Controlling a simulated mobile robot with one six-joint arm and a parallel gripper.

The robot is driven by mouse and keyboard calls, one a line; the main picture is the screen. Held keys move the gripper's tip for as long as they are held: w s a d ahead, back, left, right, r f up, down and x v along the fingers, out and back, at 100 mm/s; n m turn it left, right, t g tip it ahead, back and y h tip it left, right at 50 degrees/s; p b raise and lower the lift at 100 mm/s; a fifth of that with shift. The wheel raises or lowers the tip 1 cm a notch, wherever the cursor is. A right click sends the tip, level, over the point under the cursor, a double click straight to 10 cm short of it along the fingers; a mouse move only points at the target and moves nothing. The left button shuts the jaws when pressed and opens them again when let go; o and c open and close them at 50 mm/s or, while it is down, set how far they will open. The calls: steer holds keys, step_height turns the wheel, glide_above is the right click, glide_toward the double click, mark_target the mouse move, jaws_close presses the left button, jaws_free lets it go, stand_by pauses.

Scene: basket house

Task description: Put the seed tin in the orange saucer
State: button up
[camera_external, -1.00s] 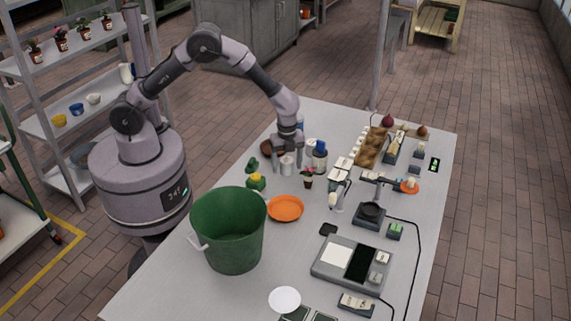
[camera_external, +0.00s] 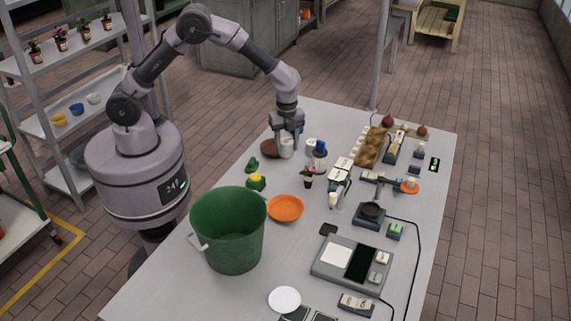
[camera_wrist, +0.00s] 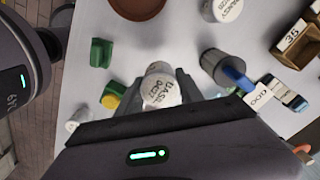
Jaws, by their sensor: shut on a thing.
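My gripper (camera_external: 287,143) is shut on a small white tin (camera_external: 286,152) with a round pale lid, near the table's far left part. In the wrist view the tin (camera_wrist: 160,88) sits between the fingers (camera_wrist: 163,92), its lid reading "BASIL" with a number below. The tin appears upright and seems a little above the table; the exact gap is hard to tell. The orange saucer (camera_external: 286,208) lies flat and empty on the table, nearer the camera than the gripper and to the right of the green bucket.
The green bucket (camera_external: 228,232) stands tall beside the saucer. A yellow-topped green pot (camera_external: 256,182), a flowerpot (camera_external: 308,180), a blue-topped item (camera_external: 320,150) and a brown dish (camera_external: 270,147) are near the gripper. Bare table (camera_external: 180,285) shows at front left.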

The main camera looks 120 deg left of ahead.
step_height(320, 180, up, 2)
glide_above(285, 211)
steer(key=shift+n, duration=0.3)
step_height(285, 211, down, 9)
steer(key=b, duration=0.4)
steer(key=shift+f+b, duration=0.2)
steer(key=shift+b, duration=0.15)
steer(key=shift+f, duration=0.2)
steer(key=shift+r, duration=0.15)
steer(key=o, duration=1.4)
